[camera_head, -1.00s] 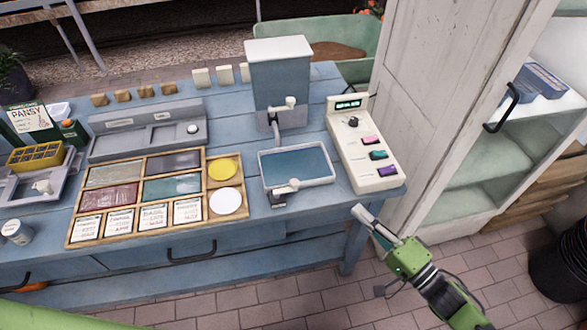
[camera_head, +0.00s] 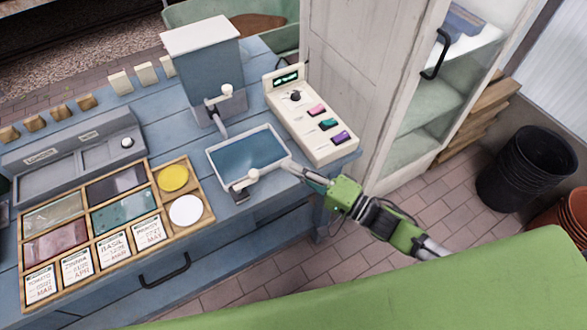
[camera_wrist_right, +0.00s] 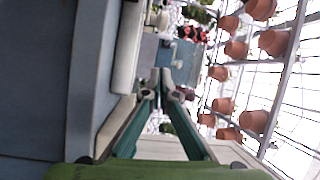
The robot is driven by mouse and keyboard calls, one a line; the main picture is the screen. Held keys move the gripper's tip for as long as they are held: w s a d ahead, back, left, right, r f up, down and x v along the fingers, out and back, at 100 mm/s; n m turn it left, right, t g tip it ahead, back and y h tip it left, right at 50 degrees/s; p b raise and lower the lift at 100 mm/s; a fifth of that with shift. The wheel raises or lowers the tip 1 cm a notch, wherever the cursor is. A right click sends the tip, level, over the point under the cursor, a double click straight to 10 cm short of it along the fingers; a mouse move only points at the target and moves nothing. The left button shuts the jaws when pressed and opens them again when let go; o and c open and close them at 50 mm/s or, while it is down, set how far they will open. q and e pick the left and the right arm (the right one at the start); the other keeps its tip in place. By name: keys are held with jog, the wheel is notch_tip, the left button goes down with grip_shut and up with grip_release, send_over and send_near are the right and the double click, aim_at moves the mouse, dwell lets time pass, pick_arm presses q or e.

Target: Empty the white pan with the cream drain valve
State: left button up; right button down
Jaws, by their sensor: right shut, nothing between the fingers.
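The white pan (camera_head: 238,136) sits on the blue bench below a blue tank's tap. It holds a flat blue surface that looks like liquid. The cream drain valve (camera_head: 250,177) is on the pan's front side, with its handle lying toward the left. My right gripper (camera_head: 290,167) is shut and empty beside the pan's right front corner, right of the valve. I cannot tell whether it touches the pan. In the right wrist view, the closed fingertips (camera_wrist_right: 161,82) point past a pale rim at the left. My left gripper is out of view.
The blue tank (camera_head: 205,70) with a white lid and tap (camera_head: 222,93) stands behind the pan. A cream control panel (camera_head: 315,120) is close on the right. A wooden seed tray (camera_head: 108,178) lies left. A white cabinet (camera_head: 365,80) stands beyond the panel.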

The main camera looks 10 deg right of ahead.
aim_at(246, 182)
jog(key=x, duration=0.6)
jog(key=shift+r+p, duration=0.15)
jog(key=shift+p, duration=0.25)
jog(key=shift+s+a+f+p, duration=0.15)
jog(key=shift+s+a+p, duration=0.15)
jog(key=shift+s+a, duration=0.2)
jog(key=shift+s+a+f+p, duration=0.25)
jog(key=shift+s+a, duration=0.15)
jog(key=shift+s, duration=0.1)
jog(key=shift+s+a, duration=0.2)
jog(key=shift+s, duration=0.4)
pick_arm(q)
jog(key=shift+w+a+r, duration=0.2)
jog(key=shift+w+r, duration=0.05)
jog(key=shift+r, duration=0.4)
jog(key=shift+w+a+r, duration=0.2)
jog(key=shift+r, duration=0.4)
pick_arm(e)
jog(key=shift+w+f, duration=0.1)
